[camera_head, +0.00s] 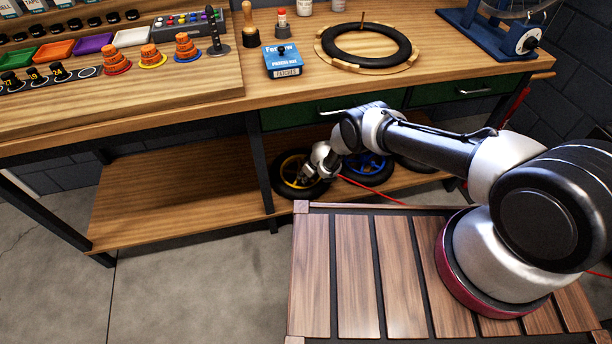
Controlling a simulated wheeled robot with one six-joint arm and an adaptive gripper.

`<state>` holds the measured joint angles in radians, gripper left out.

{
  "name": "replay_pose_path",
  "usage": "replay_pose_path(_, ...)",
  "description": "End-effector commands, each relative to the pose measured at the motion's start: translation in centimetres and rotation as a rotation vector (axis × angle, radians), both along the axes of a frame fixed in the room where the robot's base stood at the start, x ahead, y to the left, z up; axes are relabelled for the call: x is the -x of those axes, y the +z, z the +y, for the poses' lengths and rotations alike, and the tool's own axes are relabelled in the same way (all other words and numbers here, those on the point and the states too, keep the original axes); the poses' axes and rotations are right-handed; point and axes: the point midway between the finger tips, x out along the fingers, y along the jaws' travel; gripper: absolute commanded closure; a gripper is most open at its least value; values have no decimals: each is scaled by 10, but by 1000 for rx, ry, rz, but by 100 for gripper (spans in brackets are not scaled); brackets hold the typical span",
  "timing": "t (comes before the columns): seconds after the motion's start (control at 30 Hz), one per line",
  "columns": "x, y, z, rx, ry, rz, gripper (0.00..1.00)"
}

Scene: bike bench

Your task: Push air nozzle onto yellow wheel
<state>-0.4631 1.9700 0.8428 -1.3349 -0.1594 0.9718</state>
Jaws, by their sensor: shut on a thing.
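A thin red hose (375,195) runs from near the gripper to the right, passing behind my arm. Whether the nozzle touches the wheel's valve cannot be told.
The bench top (225,118) overhangs the shelf (180,205). A bench leg (262,180) is close left of the yellow wheel. The shelf's left part is clear.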

Motion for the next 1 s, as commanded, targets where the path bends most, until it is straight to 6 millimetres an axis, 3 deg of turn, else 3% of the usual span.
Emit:
replay_pose_path(0.47, 0, -10, 0, 0, 0, 0, 100)
replay_pose_path(0.5, 0, -9, 0, 0, 0, 0, 67)
replay_pose_path(0.6, 0, -9, 0, -1, 0, 1, 49)
replay_pose_path(1.0, 0, -8, 0, -1, 0, 1, 49)
